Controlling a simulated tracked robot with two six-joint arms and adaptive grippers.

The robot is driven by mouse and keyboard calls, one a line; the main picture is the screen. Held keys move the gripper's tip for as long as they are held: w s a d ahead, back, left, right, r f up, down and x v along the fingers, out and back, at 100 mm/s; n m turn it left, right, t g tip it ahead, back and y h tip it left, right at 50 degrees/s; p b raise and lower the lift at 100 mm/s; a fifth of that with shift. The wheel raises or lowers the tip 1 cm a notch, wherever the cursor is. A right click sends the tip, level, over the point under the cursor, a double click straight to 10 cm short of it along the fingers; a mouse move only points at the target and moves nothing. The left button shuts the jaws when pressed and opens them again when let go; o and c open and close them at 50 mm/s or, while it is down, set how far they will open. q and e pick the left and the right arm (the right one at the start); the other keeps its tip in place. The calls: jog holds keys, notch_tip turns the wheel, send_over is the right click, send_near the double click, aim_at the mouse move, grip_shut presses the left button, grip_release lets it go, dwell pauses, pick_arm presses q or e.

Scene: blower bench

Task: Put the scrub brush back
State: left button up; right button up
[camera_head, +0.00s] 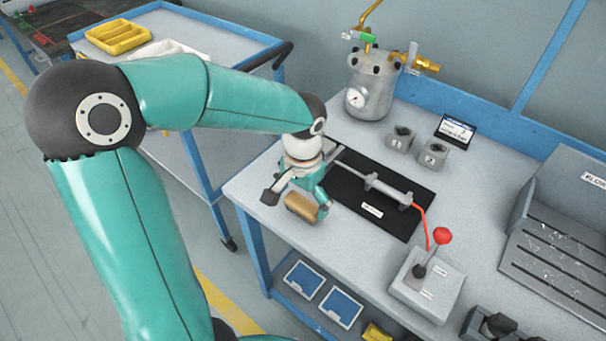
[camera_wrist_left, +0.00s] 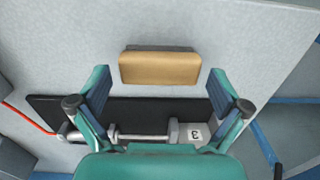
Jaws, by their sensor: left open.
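The scrub brush (camera_head: 302,207) shows as a tan wooden block lying near the bench's front left edge. In the left wrist view the brush (camera_wrist_left: 160,68) lies crosswise with a dark strip along its far side. My left gripper (camera_head: 297,203) is above the bench at the brush. In the wrist view the left gripper (camera_wrist_left: 158,78) has its fingers spread wide, one toward each end of the brush, with gaps at both ends. I cannot tell the exact height of the fingertips over it. My right gripper is not in view.
A black mat (camera_head: 345,196) beside the brush carries a grey metal tool (camera_head: 385,190) with a red hose. A box with a red-knobbed lever (camera_head: 442,236), a pressure pot (camera_head: 374,88), two small grey blocks (camera_head: 401,137) and a slotted grey unit (camera_head: 560,255) stand on the bench.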

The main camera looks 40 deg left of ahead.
aim_at(303, 204)
pick_arm(q)
notch_tip(303, 204, up, 10)
jog(key=p, duration=0.1)
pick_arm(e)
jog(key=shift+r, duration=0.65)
pick_arm(q)
jog(key=shift+d+f, duration=0.1)
